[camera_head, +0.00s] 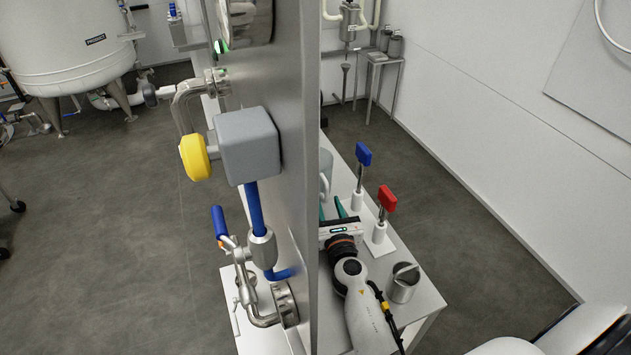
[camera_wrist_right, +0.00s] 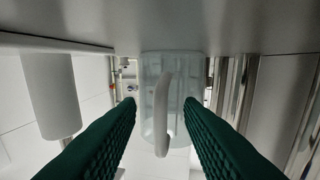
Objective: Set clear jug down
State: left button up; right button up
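The clear jug (camera_wrist_right: 178,75) is in the middle of the right wrist view, with its pale handle (camera_wrist_right: 162,115) towards me. Its end meets the grey surface at the top of that picture, so it appears to stand on the table. In the head view only a sliver of the jug (camera_head: 326,163) shows beside the steel panel edge. My right gripper (camera_head: 331,206) is open, its green fingers (camera_wrist_right: 160,103) on either side of the handle with gaps, apparently not touching it. My left gripper is not in view.
The tall steel panel (camera_head: 305,120) hides part of the white table (camera_head: 415,295). Blue-handled (camera_head: 363,154) and red-handled (camera_head: 387,198) tools stand in white holders right of my gripper. A steel cup (camera_head: 403,284) stands nearer. Open floor lies to the right.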

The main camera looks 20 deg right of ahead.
aim_at(327, 199)
jog(key=x, duration=0.3)
jog(key=shift+w, duration=0.15)
jog(key=shift+c, duration=0.4)
grip_shut()
jog(key=shift+r, duration=0.15)
